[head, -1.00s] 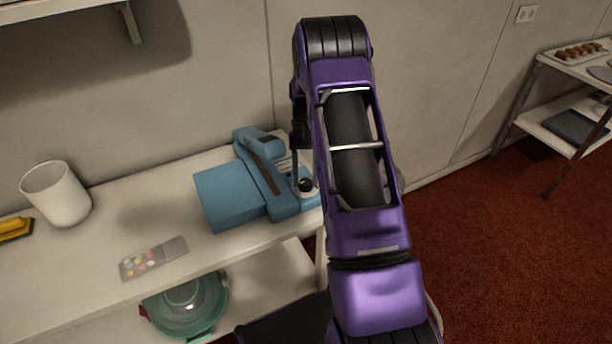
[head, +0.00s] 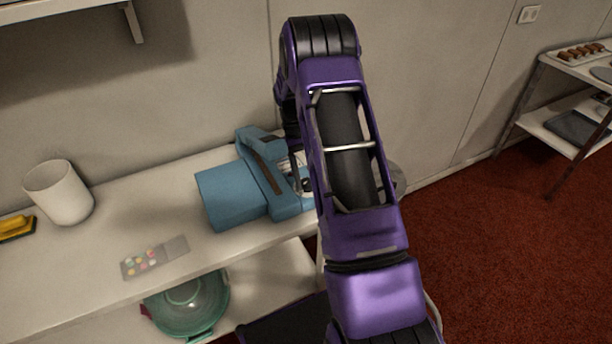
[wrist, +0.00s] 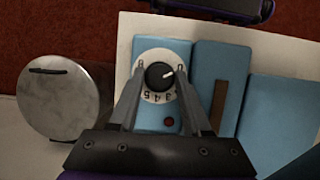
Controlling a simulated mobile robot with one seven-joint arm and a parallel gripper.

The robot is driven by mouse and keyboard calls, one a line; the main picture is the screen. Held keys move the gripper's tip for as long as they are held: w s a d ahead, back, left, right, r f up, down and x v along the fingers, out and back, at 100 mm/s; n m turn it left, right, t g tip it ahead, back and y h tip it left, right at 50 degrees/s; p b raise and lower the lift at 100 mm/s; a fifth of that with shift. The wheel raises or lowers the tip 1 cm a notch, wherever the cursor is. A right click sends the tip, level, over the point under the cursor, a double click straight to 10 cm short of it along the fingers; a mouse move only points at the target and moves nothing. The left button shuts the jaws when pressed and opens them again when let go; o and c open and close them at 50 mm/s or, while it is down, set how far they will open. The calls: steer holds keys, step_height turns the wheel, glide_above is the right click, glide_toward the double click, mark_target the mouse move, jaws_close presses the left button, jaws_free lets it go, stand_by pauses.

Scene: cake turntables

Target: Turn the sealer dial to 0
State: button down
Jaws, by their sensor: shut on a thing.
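The blue sealer (head: 235,195) stands on the white shelf, and it also shows in the wrist view (wrist: 218,85). Its dial (wrist: 158,76) has a black knob on a white numbered face. The knob's white mark points right and slightly up, near a digit at the face's right edge that looks like 0. My gripper (wrist: 160,74) is shut on the dial, with one finger on each side; the fingers cover parts of the face. In the head view my arm hides most of the gripper and dial.
A red indicator (wrist: 169,122) sits below the dial. A round metal object (wrist: 64,98) stands left of the sealer in the wrist view. A green bowl (head: 187,305) is on the lower shelf.

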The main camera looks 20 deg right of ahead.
steer(key=shift+s+f, duration=0.1)
steer(key=c, duration=0.6)
jaws_free()
steer(key=shift+c, duration=0.2)
steer(key=p+v, duration=0.1)
steer(key=v, duration=1.6)
steer(key=shift+w+r, duration=0.2)
steer(key=shift+a, duration=0.1)
